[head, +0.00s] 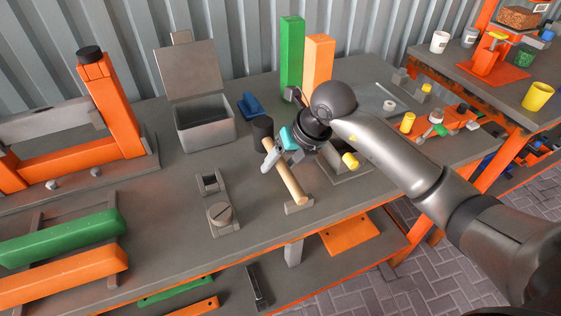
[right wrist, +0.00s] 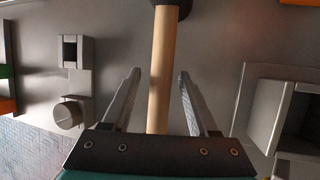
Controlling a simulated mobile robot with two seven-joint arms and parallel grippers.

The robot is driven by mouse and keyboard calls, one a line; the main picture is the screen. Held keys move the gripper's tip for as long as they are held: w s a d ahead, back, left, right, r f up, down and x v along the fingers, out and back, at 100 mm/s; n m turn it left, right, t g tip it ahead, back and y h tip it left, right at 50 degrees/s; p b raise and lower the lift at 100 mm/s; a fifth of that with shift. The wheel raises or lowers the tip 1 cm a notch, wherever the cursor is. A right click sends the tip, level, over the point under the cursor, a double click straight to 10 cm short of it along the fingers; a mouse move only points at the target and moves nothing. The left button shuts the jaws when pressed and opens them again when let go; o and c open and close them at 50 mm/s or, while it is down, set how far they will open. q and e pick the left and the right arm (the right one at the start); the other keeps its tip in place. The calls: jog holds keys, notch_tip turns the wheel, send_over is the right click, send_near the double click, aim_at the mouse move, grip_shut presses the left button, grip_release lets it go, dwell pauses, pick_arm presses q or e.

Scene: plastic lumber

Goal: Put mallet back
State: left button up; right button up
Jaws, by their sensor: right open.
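The mallet has a black head (head: 263,128) and a light wooden handle (head: 291,184). It lies on the grey workbench, its handle end at a small grey block (head: 298,206). My right gripper (head: 271,157) is over the handle just below the head. In the right wrist view, the handle (right wrist: 162,65) runs between the two open fingers (right wrist: 160,75), with a gap on both sides. Only the lower edge of the mallet's head (right wrist: 172,3) shows at the top there. My left gripper is not in view.
A lidded grey box (head: 207,130) and a blue part (head: 251,106) stand behind the mallet. Green (head: 291,55) and orange (head: 318,62) posts rise at the back. A grey fixture (head: 221,213) sits left of the handle. An open grey box (right wrist: 295,115) is close on the right.

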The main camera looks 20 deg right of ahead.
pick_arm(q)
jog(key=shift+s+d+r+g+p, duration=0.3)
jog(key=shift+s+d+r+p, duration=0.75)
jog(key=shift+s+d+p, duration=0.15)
pick_arm(e)
jog(key=v, duration=1.2)
